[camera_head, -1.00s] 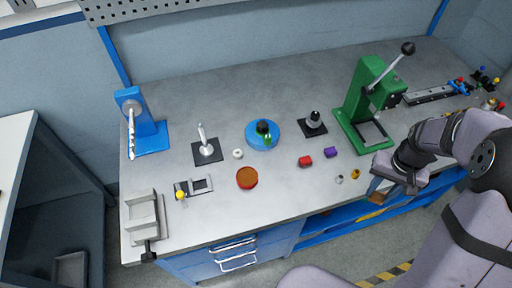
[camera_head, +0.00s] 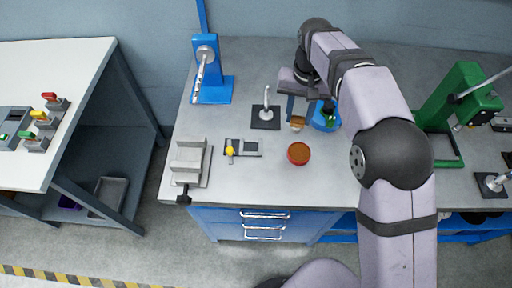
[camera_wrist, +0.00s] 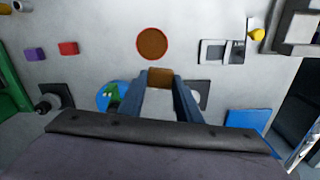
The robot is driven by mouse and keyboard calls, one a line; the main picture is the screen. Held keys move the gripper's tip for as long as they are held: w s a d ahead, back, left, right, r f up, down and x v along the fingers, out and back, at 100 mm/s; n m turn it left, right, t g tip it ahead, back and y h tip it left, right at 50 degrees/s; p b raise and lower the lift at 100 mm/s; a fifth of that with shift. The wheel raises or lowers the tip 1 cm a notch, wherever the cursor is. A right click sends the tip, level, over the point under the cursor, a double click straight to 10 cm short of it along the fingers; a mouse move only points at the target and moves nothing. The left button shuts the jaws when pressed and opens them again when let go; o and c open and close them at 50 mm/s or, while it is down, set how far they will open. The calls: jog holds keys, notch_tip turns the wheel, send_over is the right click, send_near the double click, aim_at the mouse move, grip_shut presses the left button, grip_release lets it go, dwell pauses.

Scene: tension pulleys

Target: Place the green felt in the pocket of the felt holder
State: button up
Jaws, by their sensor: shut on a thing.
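My gripper (camera_head: 298,118) is shut on a small brown block (camera_wrist: 160,76), which sits between the fingertips in the wrist view and also shows in the head view (camera_head: 297,126). It is over the bench, just above the red-rimmed round dish in the head view. A green piece (camera_wrist: 112,93) lies on a round blue base (camera_wrist: 102,101), beside a black part; it shows partly behind my arm in the head view (camera_head: 329,118). I cannot tell whether it is the green felt. A grey plate with square recesses (camera_head: 234,147) may be the felt holder.
A red-rimmed brown dish (camera_head: 299,154) lies near the bench front. A grey clamp block (camera_head: 188,165) stands at the left edge. A blue stand (camera_head: 211,90), a black-based post (camera_head: 265,117) and a green press (camera_head: 468,95) stand around. Red (camera_wrist: 68,48) and purple (camera_wrist: 34,54) blocks lie apart.

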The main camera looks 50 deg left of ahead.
jog(key=s+a+r+n, duration=0.1)
jog(key=s+a+n, duration=0.1)
jog(key=s+a, duration=0.75)
jog(key=shift+s+d+f+p, duration=0.25)
jog(key=shift+f+p, duration=0.2)
jog(key=shift+f, duration=1.05)
jog(key=shift+s+d+f+p, duration=0.15)
jog(key=shift+d+f+p, duration=0.2)
jog(key=shift+f, duration=1.1)
jog(key=shift+s+d+f+p, duration=0.2)
jog(key=shift+f+p, duration=0.3)
jog(key=shift+f, duration=1.4)
jog(key=shift+a+f+b, duration=0.1)
jog(key=shift+f+b, duration=0.25)
jog(key=shift+f, duration=0.25)
jog(key=o, duration=0.9)
jog(key=shift+o, duration=0.2)
